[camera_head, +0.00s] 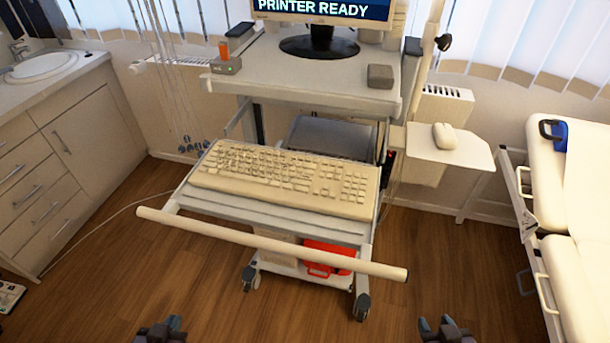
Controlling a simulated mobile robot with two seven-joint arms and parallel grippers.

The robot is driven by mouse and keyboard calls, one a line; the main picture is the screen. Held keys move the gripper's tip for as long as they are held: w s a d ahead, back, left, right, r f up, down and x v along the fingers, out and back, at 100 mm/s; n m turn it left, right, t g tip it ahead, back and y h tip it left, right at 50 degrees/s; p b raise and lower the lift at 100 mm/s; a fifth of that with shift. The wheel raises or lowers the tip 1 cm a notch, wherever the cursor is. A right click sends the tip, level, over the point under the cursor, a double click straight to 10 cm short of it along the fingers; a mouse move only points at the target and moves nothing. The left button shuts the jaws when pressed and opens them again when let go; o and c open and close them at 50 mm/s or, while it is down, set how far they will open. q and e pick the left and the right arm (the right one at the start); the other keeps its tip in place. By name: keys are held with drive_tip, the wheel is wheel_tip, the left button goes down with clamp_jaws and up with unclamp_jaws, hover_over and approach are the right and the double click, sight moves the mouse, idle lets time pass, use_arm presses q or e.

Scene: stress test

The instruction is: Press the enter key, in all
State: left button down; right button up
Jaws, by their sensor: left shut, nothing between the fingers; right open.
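A beige keyboard (285,178) lies on the pull-out shelf (265,214) of a wheeled cart, in the middle of the view. Its enter key is too small to pick out. My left gripper (172,322) is at the bottom edge, left of centre, shut and empty. My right gripper (440,325) is at the bottom edge, right of centre, open and empty. Both are in front of the cart and well apart from the keyboard.
A push bar (270,243) crosses in front of the keyboard. A monitor (322,12) reading "PRINTER READY" stands on the cart top (300,75). A mouse (444,135) sits on a side tray (470,154). A bed (575,180) is right, cabinets (70,150) left.

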drive_tip(key=shift+w+d+r, duration=0.1)
drive_tip(key=shift+w+r, duration=0.05)
drive_tip(key=shift+w, duration=0.05)
clamp_jaws()
drive_tip(key=shift+s, duration=0.1)
idle(1.2)
